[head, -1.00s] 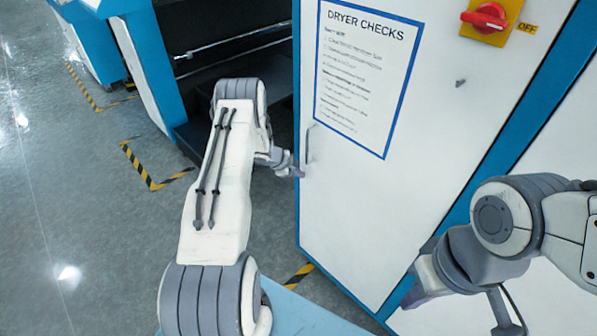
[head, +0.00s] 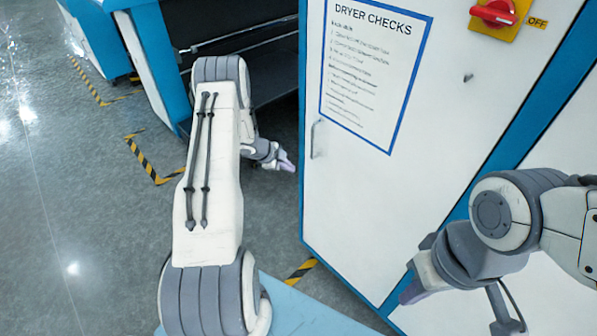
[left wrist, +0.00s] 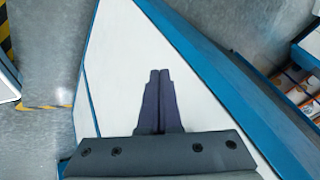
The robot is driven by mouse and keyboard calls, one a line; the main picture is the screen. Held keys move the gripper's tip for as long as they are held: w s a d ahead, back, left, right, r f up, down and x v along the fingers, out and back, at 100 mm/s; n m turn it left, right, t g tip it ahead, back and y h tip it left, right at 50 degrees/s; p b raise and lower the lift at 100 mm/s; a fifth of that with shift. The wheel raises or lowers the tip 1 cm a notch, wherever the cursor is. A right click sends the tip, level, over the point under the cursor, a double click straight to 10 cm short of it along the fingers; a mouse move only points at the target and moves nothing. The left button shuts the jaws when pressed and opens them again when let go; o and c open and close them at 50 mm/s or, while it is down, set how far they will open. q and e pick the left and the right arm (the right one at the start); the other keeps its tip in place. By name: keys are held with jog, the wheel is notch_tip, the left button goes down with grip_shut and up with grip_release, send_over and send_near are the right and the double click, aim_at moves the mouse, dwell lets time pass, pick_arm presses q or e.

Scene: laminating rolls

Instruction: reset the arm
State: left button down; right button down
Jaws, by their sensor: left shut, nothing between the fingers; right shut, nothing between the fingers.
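My left arm reaches forward in the head view, with its left gripper (head: 286,162) just left of the white door's edge, apart from the handle. It also shows in the left wrist view (left wrist: 159,75), its two dark fingers together with nothing between them. My right gripper (head: 408,294) points down and left in front of the white panel at the lower right of the head view. It is shut and small in the picture, with nothing seen held.
The white cabinet door (head: 375,210) bears a "DRYER CHECKS" sheet (head: 372,65), a handle (head: 317,138) and a red switch (head: 494,12). A dark opening (head: 265,75) lies left of it. Yellow-black floor tape (head: 150,165) marks the open grey floor at left.

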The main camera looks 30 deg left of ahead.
pick_arm(q)
jog(key=v, duration=0.4)
jog(key=a+v, duration=0.1)
jog(key=shift+w+a+r, duration=0.1)
jog(key=shift+a+r, duration=0.1)
jog(key=shift+r, duration=0.1)
jog(key=d+r+n+y, duration=0.4)
jog(key=d+r+n, duration=0.4)
jog(key=r, duration=0.6)
jog(key=s+d+r+g, duration=0.3)
jog(key=s+d+r, duration=0.1)
jog(key=s+d, duration=0.9)
jog(key=s+d+r+g+h, duration=0.1)
jog(key=s+d+r+g, duration=0.2)
jog(key=s+d, duration=1.1)
jog(key=s+r, duration=0.2)
jog(key=s, duration=0.5)
jog(key=shift+h, duration=0.3)
jog(key=shift+s, duration=0.1)
